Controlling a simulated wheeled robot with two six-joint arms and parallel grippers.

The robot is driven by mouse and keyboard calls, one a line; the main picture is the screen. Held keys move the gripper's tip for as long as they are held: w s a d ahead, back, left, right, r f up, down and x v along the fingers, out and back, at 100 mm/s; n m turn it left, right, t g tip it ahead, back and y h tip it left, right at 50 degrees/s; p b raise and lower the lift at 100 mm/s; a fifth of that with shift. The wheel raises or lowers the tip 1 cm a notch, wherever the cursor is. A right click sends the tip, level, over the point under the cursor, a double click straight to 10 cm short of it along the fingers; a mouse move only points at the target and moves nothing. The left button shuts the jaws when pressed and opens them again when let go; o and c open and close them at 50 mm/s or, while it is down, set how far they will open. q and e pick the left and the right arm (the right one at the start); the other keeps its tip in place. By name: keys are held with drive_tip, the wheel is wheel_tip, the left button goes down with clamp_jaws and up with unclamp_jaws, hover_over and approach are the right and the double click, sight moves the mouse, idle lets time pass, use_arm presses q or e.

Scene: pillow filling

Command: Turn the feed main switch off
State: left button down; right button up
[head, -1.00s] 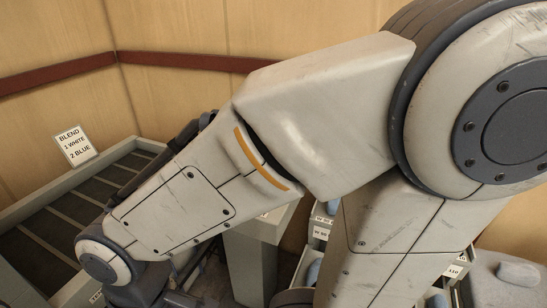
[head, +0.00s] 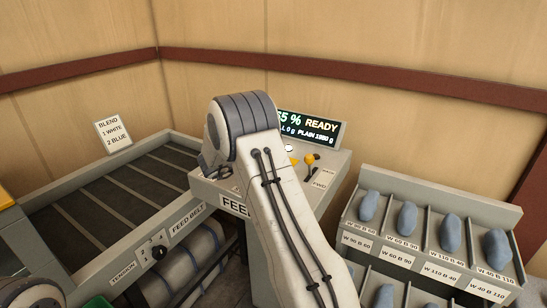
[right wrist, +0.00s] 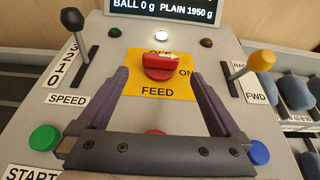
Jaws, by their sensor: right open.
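The feed main switch (right wrist: 158,66) is a red rotary knob on a yellow plate (right wrist: 176,90) marked OFF at the top, ON at the right and FEED below. Its white mark sits at the knob's upper right; its exact setting is hard to tell. My right gripper (right wrist: 160,73) is open, its two purple fingers apart on either side of the knob in the right wrist view. Nothing is held between them, and contact with the knob cannot be made out. In the head view my right arm hides the switch and gripper. My left gripper is not in view.
On the panel are a black speed lever (right wrist: 78,35), an orange-knobbed lever (right wrist: 258,64), a green button (right wrist: 44,138), a blue button (right wrist: 258,153) and a partly hidden red button. The feed belt (head: 112,190) lies left; pillow bins (head: 440,205) stand right.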

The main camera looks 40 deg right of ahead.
drive_tip(key=p+x, duration=0.3)
drive_tip(key=x, duration=0.6)
drive_tip(key=shift+d+r, duration=0.1)
drive_tip(key=shift+d, duration=0.05)
drive_tip(key=shift+w+d+f+p, duration=0.15)
drive_tip(key=shift+d+f+p, duration=0.15)
drive_tip(key=shift+d, duration=0.15)
